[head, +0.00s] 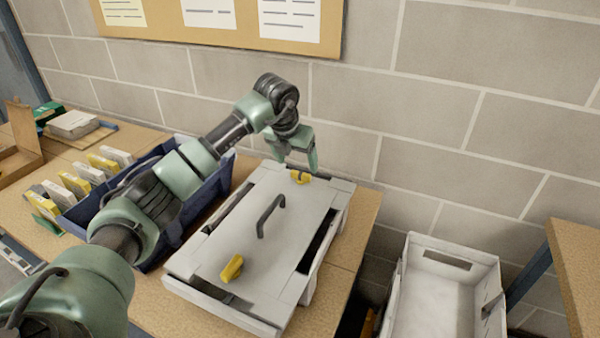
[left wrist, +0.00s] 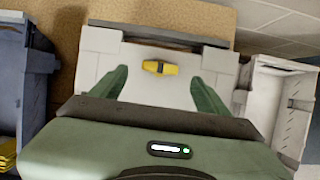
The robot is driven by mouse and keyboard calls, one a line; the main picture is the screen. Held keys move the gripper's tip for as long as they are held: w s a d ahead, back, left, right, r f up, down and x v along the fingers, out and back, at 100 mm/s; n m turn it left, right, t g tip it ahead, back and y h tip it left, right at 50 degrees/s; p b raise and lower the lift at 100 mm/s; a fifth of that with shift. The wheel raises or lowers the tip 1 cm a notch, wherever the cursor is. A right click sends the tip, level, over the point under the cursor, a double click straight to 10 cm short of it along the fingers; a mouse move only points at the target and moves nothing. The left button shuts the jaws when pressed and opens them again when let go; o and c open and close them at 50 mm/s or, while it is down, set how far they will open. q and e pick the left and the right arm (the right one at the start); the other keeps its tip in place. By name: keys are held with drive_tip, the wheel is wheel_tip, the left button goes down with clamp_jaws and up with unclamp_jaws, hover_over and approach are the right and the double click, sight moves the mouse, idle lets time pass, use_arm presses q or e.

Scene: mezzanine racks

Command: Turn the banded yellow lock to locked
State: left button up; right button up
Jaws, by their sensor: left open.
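A white case (head: 240,215) with a dark handle (head: 268,215) lies on the wooden table. The banded yellow lock (head: 300,177) sits at its far end, near the wall; in the left wrist view the lock (left wrist: 160,67) shows a dark band across its middle and lies crosswise. A second yellow lock (head: 232,268) sits at the near end and is turned at an angle. My left gripper (head: 297,166) is open above the far end, with its fingers on either side of the banded lock in the left wrist view, apart from it. My right gripper is out of view.
A blue bin (head: 205,200) stands left of the case, partly behind my left arm. A white open crate (head: 440,290) stands lower right, beyond the table edge. Yellow and white boxes (head: 75,184) stand at the left. The block wall (head: 420,110) is close behind.

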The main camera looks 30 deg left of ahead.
sight(301, 173)
use_arm(q)
drive_tip(key=p+x, duration=0.1)
drive_tip(key=x, duration=0.4)
drive_tip(key=shift+f, duration=0.2)
clamp_jaws()
